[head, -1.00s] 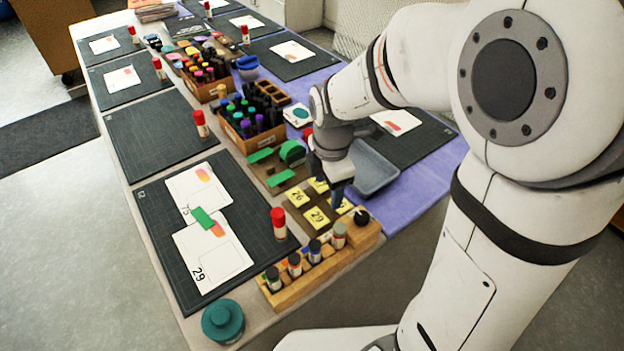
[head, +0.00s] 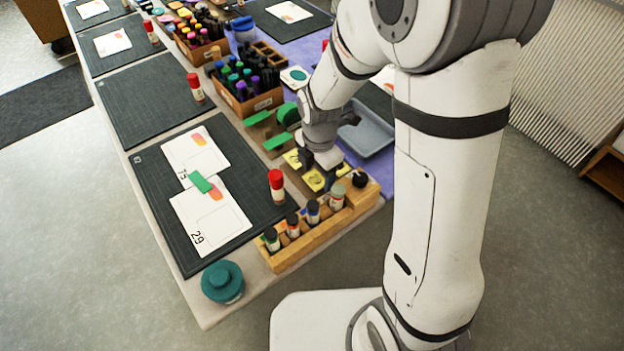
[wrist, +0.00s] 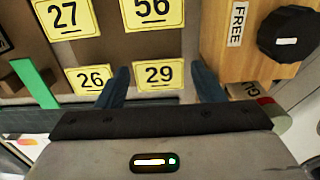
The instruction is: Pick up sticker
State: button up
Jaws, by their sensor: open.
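Yellow number stickers lie on a brown board (wrist: 112,48). In the wrist view these are sticker 27 (wrist: 67,17), sticker 56 (wrist: 153,12), sticker 26 (wrist: 90,80) and sticker 29 (wrist: 158,75). My gripper (wrist: 162,80) is open and empty, its two dark blue fingers pointing down on either side of sticker 29. The left finger is close to sticker 26. I cannot tell whether the fingertips touch the board. In the head view my gripper (head: 319,172) is over the board, partly hiding the stickers (head: 313,180).
A wooden bottle rack (head: 312,238) with a black knob (wrist: 288,33) stands right beside the stickers. Green strips (wrist: 35,84) lie left. Cards (head: 210,218) and a red-capped glue stick (head: 277,187) are on the dark mat (head: 165,225). A grey tray (head: 368,133) stands behind.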

jog(key=shift+f, duration=0.25)
dwell(0.4)
jog(key=shift+c, duration=0.4)
jog(key=c, duration=0.4)
